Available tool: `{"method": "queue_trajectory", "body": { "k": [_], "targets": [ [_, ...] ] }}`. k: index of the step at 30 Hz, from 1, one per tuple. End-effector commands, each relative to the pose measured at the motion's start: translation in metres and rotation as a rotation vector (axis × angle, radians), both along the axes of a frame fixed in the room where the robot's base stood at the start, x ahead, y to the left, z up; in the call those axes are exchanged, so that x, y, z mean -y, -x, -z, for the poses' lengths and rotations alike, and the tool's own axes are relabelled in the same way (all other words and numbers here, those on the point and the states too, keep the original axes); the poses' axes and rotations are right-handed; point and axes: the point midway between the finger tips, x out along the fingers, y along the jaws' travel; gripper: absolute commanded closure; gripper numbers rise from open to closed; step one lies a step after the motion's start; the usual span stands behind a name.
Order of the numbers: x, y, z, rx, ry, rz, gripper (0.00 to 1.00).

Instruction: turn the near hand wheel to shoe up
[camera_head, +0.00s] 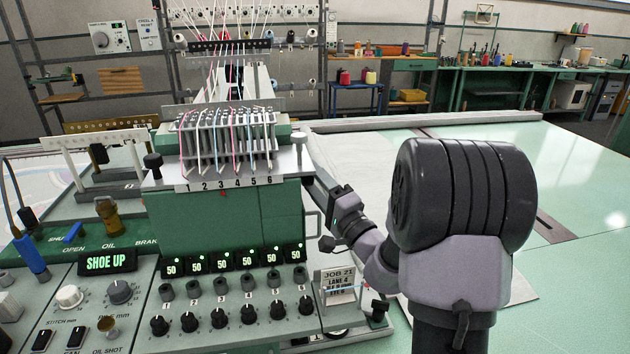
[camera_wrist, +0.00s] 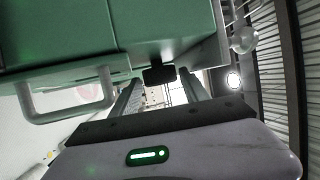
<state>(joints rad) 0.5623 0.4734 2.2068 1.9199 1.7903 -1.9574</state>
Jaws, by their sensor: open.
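The display (camera_head: 106,262) on the left panel reads SHOE UP in green. My gripper (camera_head: 311,168) reaches up and left toward that end from the right. In the wrist view, its two fingers (camera_wrist: 161,84) are apart, with a dark block (camera_wrist: 159,74) showing between their tips. I cannot tell whether they touch it. A similar black knob (camera_head: 153,160) stands at the plate's left end.
A pale handle (camera_wrist: 66,103) projects from the green housing beside my gripper. A job card (camera_head: 338,287) stands at the panel's right. Several thread strands run above the head. The pale green table (camera_head: 575,180) at right is mostly clear.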

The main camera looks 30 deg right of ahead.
Motion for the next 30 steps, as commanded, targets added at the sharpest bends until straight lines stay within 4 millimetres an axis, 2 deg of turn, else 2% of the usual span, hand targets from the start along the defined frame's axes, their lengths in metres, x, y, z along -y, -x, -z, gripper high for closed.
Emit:
{"method": "queue_trajectory", "body": {
  "k": [5, 12, 17, 21, 30],
  "targets": [
    [0.000, 0.000, 0.000, 0.000, 0.000, 0.000, 0.48],
    [0.000, 0.000, 0.000, 0.000, 0.000, 0.000, 0.96],
    [0.000, 0.001, -0.007, -0.035, -0.011, 0.000, 0.96],
    [0.000, 0.001, -0.015, -0.141, -0.039, 0.000, 0.96],
    [0.000, 0.002, -0.008, -0.259, -0.075, 0.000, 0.96]
  ]
}}
